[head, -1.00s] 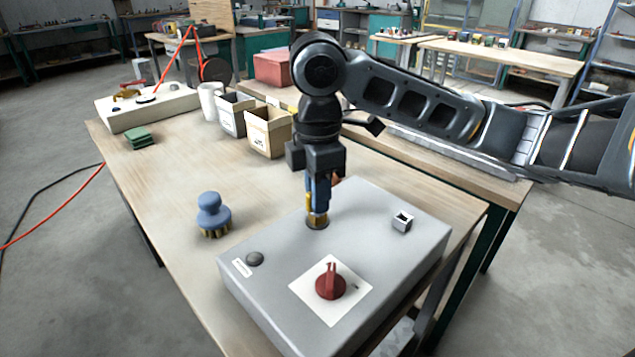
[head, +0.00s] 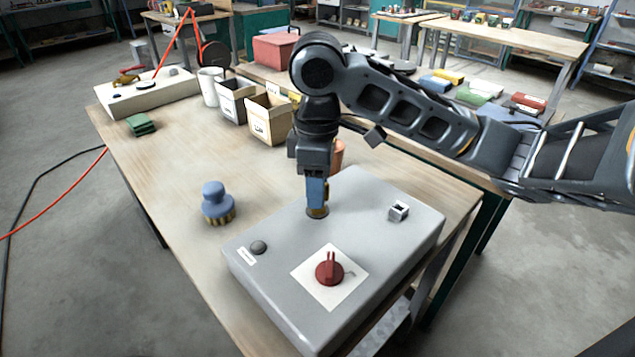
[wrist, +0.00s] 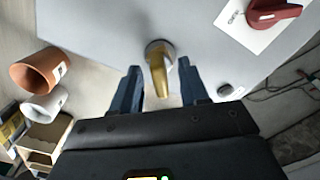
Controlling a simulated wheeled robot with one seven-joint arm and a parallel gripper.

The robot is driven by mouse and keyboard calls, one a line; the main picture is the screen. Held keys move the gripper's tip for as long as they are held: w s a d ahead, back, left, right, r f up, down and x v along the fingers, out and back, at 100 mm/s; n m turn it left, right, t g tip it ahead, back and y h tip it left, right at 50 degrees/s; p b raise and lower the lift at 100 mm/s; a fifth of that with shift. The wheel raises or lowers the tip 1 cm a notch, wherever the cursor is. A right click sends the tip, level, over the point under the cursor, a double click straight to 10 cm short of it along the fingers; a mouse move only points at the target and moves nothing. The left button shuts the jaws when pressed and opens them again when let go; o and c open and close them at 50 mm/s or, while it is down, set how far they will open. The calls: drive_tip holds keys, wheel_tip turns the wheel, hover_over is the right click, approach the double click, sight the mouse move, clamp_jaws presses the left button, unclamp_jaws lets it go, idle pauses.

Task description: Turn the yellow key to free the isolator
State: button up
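The yellow key (wrist: 160,76) stands upright in a round lock on top of the grey box. In the head view the key (head: 326,199) is partly hidden by a finger. My gripper (wrist: 159,85) points down at the key, one blue finger on each side. The wrist view shows narrow gaps between the key and both fingers, so it is open around the key. In the head view my gripper (head: 317,205) is low over the box. The isolator is a red rotary handle (head: 329,268) on a white plate; part of it shows in the wrist view (wrist: 274,10).
The grey box (head: 285,268) also carries a dark round button (head: 259,247) and a small metal bracket (head: 398,211). A blue-topped brush (head: 217,203) stands left of it. An orange cup (head: 338,156) is behind my gripper. The tabletop's left part is mostly clear.

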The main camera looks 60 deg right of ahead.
drive_tip(key=shift+o, duration=0.2)
drive_tip(key=shift+r+p, duration=0.35)
drive_tip(key=shift+r, duration=3.55)
drive_tip(key=shift+s, duration=0.1)
